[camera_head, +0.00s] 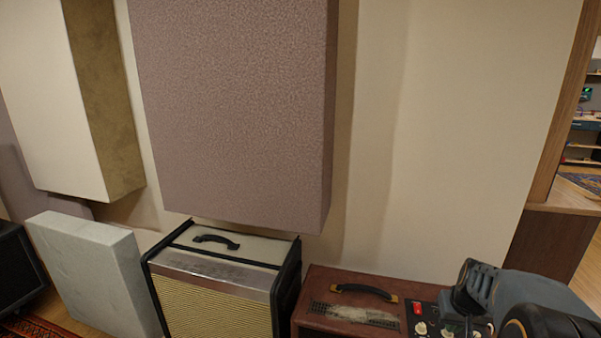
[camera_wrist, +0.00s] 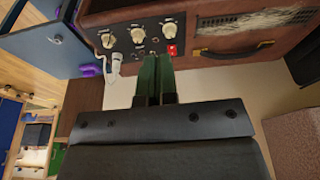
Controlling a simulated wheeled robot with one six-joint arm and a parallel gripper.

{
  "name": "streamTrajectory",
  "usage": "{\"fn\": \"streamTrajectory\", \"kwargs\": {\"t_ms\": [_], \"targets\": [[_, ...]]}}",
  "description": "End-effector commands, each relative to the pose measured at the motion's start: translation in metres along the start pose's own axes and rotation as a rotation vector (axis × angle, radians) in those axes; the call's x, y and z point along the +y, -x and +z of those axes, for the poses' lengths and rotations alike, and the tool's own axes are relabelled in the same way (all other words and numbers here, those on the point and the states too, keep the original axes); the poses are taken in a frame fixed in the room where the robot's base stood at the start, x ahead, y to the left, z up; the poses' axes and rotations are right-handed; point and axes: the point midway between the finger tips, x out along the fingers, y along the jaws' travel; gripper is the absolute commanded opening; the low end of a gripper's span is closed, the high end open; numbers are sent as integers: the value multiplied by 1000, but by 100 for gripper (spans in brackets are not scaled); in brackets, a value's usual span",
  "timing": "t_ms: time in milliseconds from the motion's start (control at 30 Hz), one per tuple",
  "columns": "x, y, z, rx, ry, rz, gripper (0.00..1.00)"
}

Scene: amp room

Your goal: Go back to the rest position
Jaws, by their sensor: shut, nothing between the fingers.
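My gripper (camera_wrist: 156,62) shows in the wrist view with its two green fingers together and nothing between them. Its fingertips point toward the control panel (camera_wrist: 138,38) of a brown amp (camera_wrist: 210,30), which appears upside down there. I cannot tell whether the tips touch the panel. In the head view the brown amp (camera_head: 325,283) stands at the lower right, and my arm covers the right part of its panel. A red switch (camera_head: 417,308) shows beside the cream knobs; it also shows in the wrist view (camera_wrist: 172,49).
A cream-topped amp (camera_head: 225,243) stands left of the brown one. A pale panel (camera_head: 95,265) leans further left. A large mauve wall panel (camera_head: 235,110) hangs above the amps. A wooden doorway edge (camera_head: 560,110) is at the right. A white plug (camera_wrist: 115,68) sits near the knobs.

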Motion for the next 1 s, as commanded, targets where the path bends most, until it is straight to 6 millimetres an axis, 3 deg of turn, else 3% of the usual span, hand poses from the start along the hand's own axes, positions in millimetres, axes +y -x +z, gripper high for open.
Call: {"fn": "streamTrajectory", "kwargs": {"t_ms": [33,167,367,600,700,833,1000], "targets": [[-7,17,-2,4,8,-1,0],[-25,46,0,8,30,-6,0],[-64,112,7,20,75,-18,0],[-122,227,34,41,156,-43,0],[-138,262,50,48,186,-53,0],[-152,294,66,56,211,-63,0],[-161,313,79,61,231,-71,0]]}}
